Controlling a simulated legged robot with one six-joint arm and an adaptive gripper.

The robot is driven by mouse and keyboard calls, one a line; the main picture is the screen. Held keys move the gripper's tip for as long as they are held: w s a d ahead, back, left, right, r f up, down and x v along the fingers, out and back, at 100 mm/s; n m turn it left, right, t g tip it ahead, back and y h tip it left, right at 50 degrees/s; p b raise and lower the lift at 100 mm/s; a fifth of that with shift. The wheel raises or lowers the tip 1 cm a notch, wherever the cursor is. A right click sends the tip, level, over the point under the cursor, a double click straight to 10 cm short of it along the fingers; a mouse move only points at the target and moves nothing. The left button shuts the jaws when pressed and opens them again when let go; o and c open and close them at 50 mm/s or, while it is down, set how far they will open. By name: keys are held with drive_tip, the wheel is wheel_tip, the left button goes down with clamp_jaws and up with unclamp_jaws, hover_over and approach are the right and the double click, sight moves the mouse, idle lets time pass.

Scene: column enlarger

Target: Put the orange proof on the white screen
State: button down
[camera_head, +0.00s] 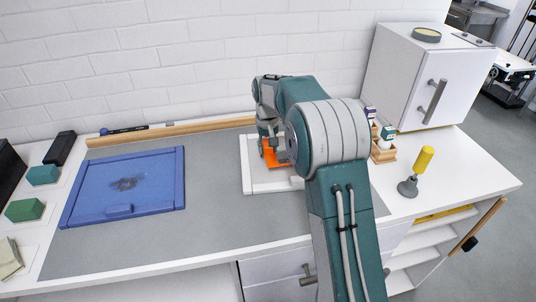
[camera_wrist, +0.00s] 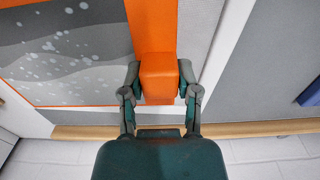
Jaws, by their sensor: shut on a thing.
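The orange proof (camera_head: 281,152) is a flat sheet with an orange border, a grey picture with pale spots and an orange block grip, clearer in the wrist view (camera_wrist: 155,30). My gripper (camera_wrist: 160,76) is shut on that block, one finger on each side. In the head view my gripper (camera_head: 268,150) is over the far part of the white screen (camera_head: 247,178), a white frame with a grey inside. The proof is over the screen's inside; I cannot tell whether it touches. My arm hides the screen's right side.
A blue frame (camera_head: 180,185) with a dark smudge lies left on the grey mat (camera_head: 212,225). A wooden rail (camera_head: 175,132) runs along the back wall. Small boxes (camera_head: 386,136), a yellow-handled tool (camera_head: 422,163) and a white cabinet (camera_head: 412,75) stand right. Green blocks (camera_head: 25,210) sit far left.

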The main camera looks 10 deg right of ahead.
wheel_tip(320, 180, down, 3)
drive_tip(key=shift+a+f, duration=0.15)
drive_tip(key=shift+d, duration=0.2)
drive_tip(key=shift+c, duration=1.7)
unclamp_jaws()
drive_tip(key=shift+d, duration=0.1)
drive_tip(key=shift+a, duration=0.2)
